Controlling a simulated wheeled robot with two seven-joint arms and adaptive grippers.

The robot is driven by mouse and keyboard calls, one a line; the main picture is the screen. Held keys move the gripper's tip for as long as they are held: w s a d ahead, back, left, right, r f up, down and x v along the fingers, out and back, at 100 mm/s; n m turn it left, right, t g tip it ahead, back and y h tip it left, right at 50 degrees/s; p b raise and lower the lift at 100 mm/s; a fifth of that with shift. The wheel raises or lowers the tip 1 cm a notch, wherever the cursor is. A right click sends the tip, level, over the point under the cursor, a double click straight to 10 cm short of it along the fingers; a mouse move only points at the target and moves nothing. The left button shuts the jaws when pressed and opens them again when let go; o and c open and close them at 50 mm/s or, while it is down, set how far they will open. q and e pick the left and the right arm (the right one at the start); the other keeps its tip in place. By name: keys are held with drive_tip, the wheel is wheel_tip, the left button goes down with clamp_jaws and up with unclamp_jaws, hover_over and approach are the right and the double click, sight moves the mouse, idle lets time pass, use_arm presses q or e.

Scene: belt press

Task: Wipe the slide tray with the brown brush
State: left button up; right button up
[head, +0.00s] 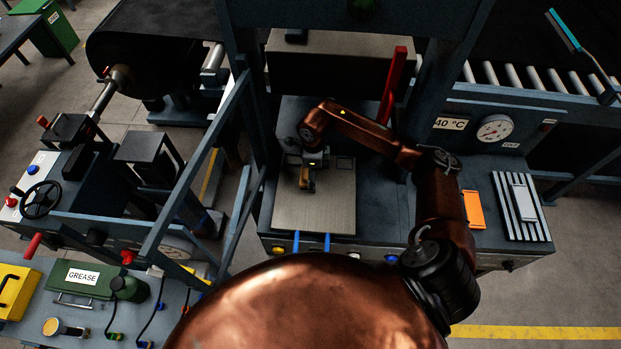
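The slide tray (330,207) is a flat beige-grey plate on the press bed, inside the blue-grey frame. My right arm reaches in from the right, and its gripper (308,180) points down over the tray's left half. A small brown piece, which looks like the brown brush (304,176), shows between its fingers; it seems shut on it. The arm hides most of the brush, and I cannot tell whether it touches the tray. My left gripper is not in view.
A red bar (392,85) stands upright behind the tray. An orange block (473,210) and a striped rack (521,207) lie on the right ledge. A teal brush (565,31) is at the upper right. The frame's slanted bar (195,175) crosses left of the tray.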

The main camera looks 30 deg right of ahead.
wheel_tip(320, 180, up, 5)
drive_tip(key=shift+r+p, duration=0.2)
drive_tip(key=shift+p, duration=0.65)
drive_tip(key=shift+r+p, duration=0.3)
drive_tip(key=shift+r, duration=1)
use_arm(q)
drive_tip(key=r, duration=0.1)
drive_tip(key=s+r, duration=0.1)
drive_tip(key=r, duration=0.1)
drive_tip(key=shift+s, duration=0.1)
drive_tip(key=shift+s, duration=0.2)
